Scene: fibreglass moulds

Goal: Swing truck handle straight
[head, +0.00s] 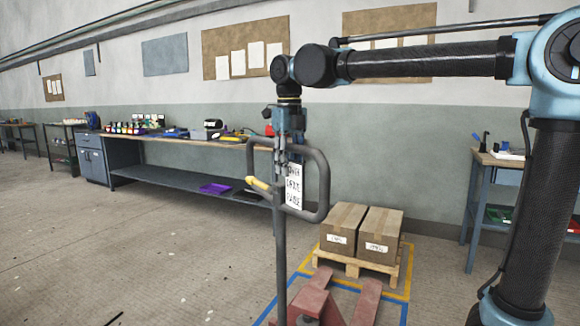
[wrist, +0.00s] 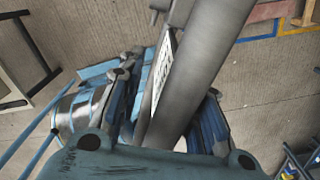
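The truck handle (head: 321,190) is a grey loop on a long upright shaft, with a yellow lever (head: 259,184) at its left and a white lettered sign (head: 294,186) inside the loop. The shaft rises from the red pallet truck (head: 312,303) at the bottom of the head view. My gripper (head: 281,152) points down at the top of the loop. In the wrist view a thick grey bar of the handle (wrist: 205,70) lies between the blue fingers, which look closed against its sides. The exact contact is partly hidden.
A pallet (head: 352,262) with two cardboard boxes (head: 379,236) stands behind the truck, inside yellow and blue floor lines. A long workbench (head: 190,146) runs along the wall at left. Another bench (head: 497,160) stands at right. The floor at left is open.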

